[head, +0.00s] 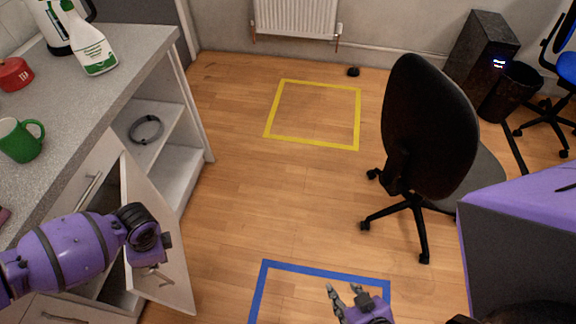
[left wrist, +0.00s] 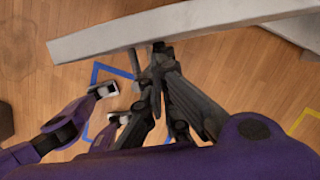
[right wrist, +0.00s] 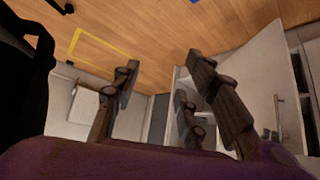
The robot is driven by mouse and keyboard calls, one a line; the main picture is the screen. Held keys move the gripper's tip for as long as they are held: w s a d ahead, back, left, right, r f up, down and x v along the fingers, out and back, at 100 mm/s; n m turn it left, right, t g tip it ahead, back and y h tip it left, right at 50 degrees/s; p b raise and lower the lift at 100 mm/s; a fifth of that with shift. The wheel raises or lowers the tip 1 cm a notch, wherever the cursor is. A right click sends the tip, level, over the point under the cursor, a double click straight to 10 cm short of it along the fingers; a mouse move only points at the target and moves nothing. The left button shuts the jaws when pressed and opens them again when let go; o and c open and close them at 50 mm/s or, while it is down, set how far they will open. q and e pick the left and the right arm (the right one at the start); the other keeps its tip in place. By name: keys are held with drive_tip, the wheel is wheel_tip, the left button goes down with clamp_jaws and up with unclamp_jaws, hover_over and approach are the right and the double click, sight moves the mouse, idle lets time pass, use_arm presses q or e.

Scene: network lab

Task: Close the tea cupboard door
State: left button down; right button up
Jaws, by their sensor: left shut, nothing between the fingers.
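The cupboard door (head: 168,225) is a white panel that stands open, swung out from under the grey counter; it also shows in the right wrist view (right wrist: 255,75). Its bar handle (head: 161,279) is on the outer face. My left arm reaches over the door, and its fingers are hidden in the head view. In the left wrist view my left gripper (left wrist: 158,50) is shut and empty, its tips close to the door's edge (left wrist: 180,27); I cannot tell whether they touch. My right gripper (head: 345,292) is open and empty over the floor, right of the door.
An open shelf with a cable coil (head: 146,129) is beyond the door. A black chair (head: 430,125) stands right. The middle floor is clear.

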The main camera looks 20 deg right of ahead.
use_arm(q)
drive_tip(key=w+a+m+b, duration=0.1)
drive_tip(key=w+a+m, duration=0.1)
drive_tip(key=a, duration=1.5)
drive_tip(key=shift+a+m+t, duration=0.35)
drive_tip(key=shift+m+t, duration=0.05)
drive_tip(key=shift+m, duration=0.3)
use_arm(e)
drive_tip(key=w, duration=0.2)
drive_tip(key=shift+w+a+f+t, duration=0.1)
drive_tip(key=shift+w+a+t, duration=0.1)
drive_tip(key=shift+w+t, duration=0.15)
use_arm(q)
drive_tip(key=shift+w, duration=0.1)
